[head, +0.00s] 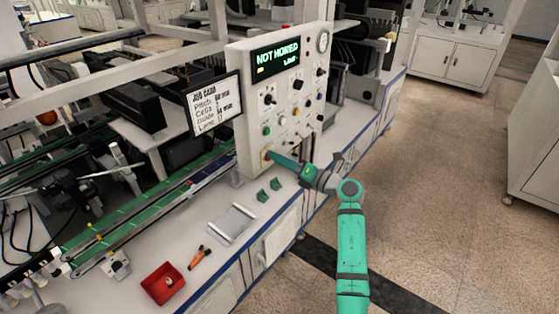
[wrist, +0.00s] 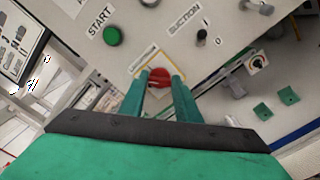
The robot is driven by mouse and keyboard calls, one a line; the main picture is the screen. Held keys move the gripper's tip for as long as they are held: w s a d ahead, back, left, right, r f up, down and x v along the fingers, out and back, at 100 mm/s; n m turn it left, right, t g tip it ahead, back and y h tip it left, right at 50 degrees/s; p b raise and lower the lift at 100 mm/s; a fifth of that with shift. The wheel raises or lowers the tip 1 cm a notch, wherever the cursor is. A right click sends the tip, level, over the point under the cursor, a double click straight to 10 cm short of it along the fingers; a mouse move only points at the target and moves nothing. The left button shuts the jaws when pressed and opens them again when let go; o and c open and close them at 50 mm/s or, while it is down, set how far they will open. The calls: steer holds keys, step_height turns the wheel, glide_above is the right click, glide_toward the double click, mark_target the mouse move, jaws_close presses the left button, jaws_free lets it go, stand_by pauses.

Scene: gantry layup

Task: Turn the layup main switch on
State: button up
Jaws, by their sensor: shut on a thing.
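The grey control panel (head: 285,75) stands on the bench, its display reading NOT HOMED. The main switch, a red knob (wrist: 159,77) on a yellow-edged plate, sits low on the panel; the plate shows as a yellow patch in the head view (head: 265,154). My green gripper (head: 271,157) reaches it from the right. In the wrist view my gripper's two fingers (wrist: 160,83) are on either side of the red knob, shut on it. The fingers hide part of the knob, so I cannot tell its turned position.
A green START button (wrist: 113,36) and a black SUCTION toggle (wrist: 202,36) are above the knob. Green blocks (head: 262,195), a metal tray (head: 232,223), an orange-handled tool (head: 199,257) and a red bin (head: 163,287) are on the bench. A job card (head: 215,104) is left of the panel.

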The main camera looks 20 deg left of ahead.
steer(key=shift+w+d+f+m, duration=0.1)
steer(key=shift+f+m, duration=0.05)
steer(key=shift+m, duration=3.65)
steer(key=o, duration=1)
steer(key=shift+o, duration=0.2)
steer(key=v, duration=1.1)
